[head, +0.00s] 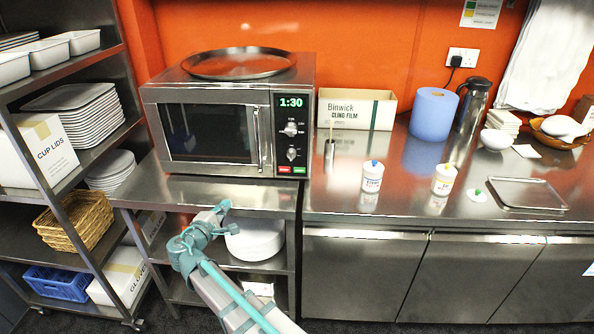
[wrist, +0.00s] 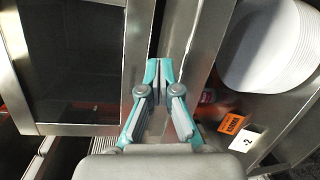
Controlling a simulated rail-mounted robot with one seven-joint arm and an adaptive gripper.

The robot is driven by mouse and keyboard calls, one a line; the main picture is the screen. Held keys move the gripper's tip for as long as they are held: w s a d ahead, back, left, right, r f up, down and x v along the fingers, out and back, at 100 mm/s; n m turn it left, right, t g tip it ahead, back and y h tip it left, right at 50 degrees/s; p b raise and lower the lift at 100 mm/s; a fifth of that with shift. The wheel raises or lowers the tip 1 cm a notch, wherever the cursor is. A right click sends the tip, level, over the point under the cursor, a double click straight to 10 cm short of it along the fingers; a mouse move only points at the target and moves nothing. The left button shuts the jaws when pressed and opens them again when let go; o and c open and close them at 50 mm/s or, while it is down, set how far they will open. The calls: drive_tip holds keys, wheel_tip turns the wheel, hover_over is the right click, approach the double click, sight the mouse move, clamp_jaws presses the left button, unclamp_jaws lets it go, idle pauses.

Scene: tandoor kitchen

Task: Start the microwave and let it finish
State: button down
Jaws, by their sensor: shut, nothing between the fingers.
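The microwave (head: 205,185) stands on a steel table at the left, its door closed. Its green display (head: 291,102) reads 1:30. Two knobs are below the display, the upper knob (head: 291,129) and the lower knob (head: 292,153). At the panel's bottom are a red button (head: 283,169) and a green button (head: 299,170). My gripper (head: 224,204) is shut and empty, in front of the table's front edge and lower than the door. In the wrist view my fingertips (wrist: 158,66) are together, beside a dark window (wrist: 75,60) that looks like the microwave door.
A round tray (head: 239,63) lies on the microwave. A stack of white plates (head: 256,242) is on the shelf below, close to my arm. A steel rack (head: 72,195) stands at the left. Bottles, a blue roll (head: 433,114) and a cling film box (head: 356,109) stand on the right counter.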

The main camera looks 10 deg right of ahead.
sight(299, 170)
drive_tip(key=d+g+h, duration=0.1)
drive_tip(key=d, duration=0.3)
drive_tip(key=d+r+m+g+h+p, duration=0.1)
drive_tip(key=d, duration=0.3)
drive_tip(key=d+r+g+h+p, duration=0.1)
drive_tip(key=d, duration=0.3)
drive_tip(key=shift+d+r+m+h, duration=0.2)
drive_tip(key=shift+d+m+h, duration=0.15)
drive_tip(key=shift+m+h, duration=0.05)
drive_tip(key=d+g, duration=0.1)
drive_tip(key=d, duration=0.1)
drive_tip(key=s+d+g+h+p, duration=0.1)
drive_tip(key=d, duration=0.2)
drive_tip(key=d+r+m+g+p, duration=0.1)
drive_tip(key=d, duration=0.2)
drive_tip(key=shift+s+d+h, duration=0.15)
drive_tip(key=shift+s+h, duration=0.15)
drive_tip(key=shift+h, duration=0.1)
drive_tip(key=shift+s+d+g, duration=0.15)
drive_tip(key=shift+d+g, duration=0.25)
drive_tip(key=shift+d, duration=0.1)
drive_tip(key=shift+w+d, duration=0.35)
drive_tip(key=shift+w, duration=1.1)
drive_tip(key=shift+w+d, duration=0.4)
drive_tip(key=shift+w, duration=1)
drive_tip(key=shift+w+d, duration=0.35)
drive_tip(key=shift+w, duration=1.1)
drive_tip(key=shift+w+d, duration=0.1)
drive_tip(key=shift+w, duration=0.3)
